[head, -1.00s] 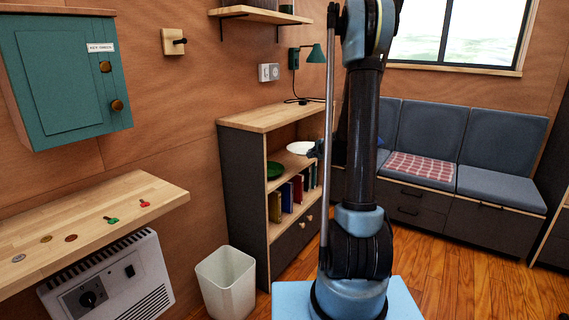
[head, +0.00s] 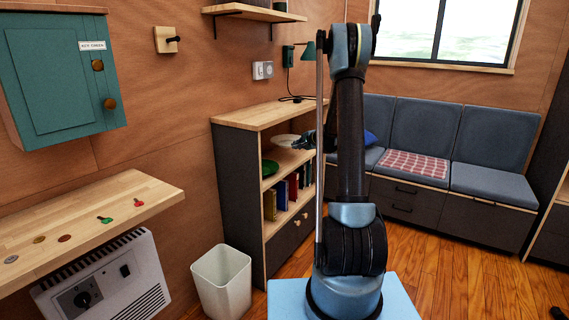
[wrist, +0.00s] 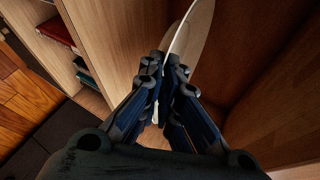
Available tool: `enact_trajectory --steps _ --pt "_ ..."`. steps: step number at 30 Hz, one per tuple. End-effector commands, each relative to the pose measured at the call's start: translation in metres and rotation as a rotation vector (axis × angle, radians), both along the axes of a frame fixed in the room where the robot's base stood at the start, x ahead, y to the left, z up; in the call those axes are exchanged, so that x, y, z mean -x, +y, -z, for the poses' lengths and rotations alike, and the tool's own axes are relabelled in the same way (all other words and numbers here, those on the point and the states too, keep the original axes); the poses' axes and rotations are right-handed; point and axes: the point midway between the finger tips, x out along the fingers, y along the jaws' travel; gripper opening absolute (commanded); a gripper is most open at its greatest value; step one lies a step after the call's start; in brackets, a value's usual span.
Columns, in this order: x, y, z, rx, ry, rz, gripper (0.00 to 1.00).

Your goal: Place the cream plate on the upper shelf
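The cream plate (head: 284,140) is inside the upper opening of the bookcase, above the upper shelf (head: 284,180). In the wrist view the plate (wrist: 200,28) stretches away from the fingertips. My gripper (head: 303,142) reaches in from the right. In the wrist view my gripper (wrist: 167,66) has its fingers close together on the plate's near rim. The plate appears held a little above the shelf; whether its far edge touches anything is hidden.
Several books (head: 286,190) stand on the level below. The bookcase top (head: 260,115) is above the cream plate, with a side wall (head: 238,190) at left.

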Motion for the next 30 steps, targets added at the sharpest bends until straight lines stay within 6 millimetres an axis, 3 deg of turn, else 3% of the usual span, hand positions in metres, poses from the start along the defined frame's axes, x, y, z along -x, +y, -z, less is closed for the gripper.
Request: enact_trajectory --steps 9,17,25,30 --pt "0.000 0.000 0.045 0.000 -0.001 0.000 0.00" --pt "0.000 0.000 0.058 0.000 -0.001 0.000 0.00" --pt "0.000 0.000 0.089 0.000 -0.001 0.000 0.00" --pt "0.000 0.000 0.095 0.000 -0.001 0.000 0.00"
